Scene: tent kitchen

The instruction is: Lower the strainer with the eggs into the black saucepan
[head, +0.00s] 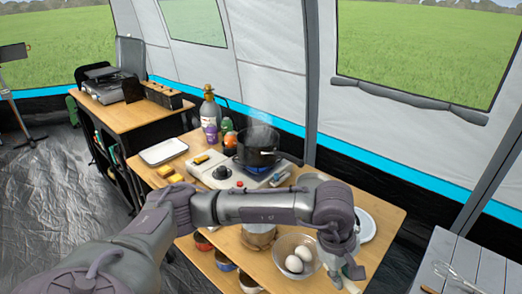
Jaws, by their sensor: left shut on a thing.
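The black saucepan (257,155) stands on the lit burner of the camping stove, with steam rising from it. The strainer (277,250) is a round, see-through bowl shape at the front of the wooden table. Two white eggs (297,260) lie in it. My left gripper (342,272) is at the strainer's right side, pointing down, and is shut on what seems to be its handle; the arm hides part of the grip. The strainer is well in front of the saucepan. My right gripper is out of view.
The stove (208,173) has a knob at its front left. Bottles (210,112) stand behind it, and a white tray (164,151) and yellow pieces lie left. A white plate (367,226) is right of my arm. A grey slatted table (460,262) stands at the right.

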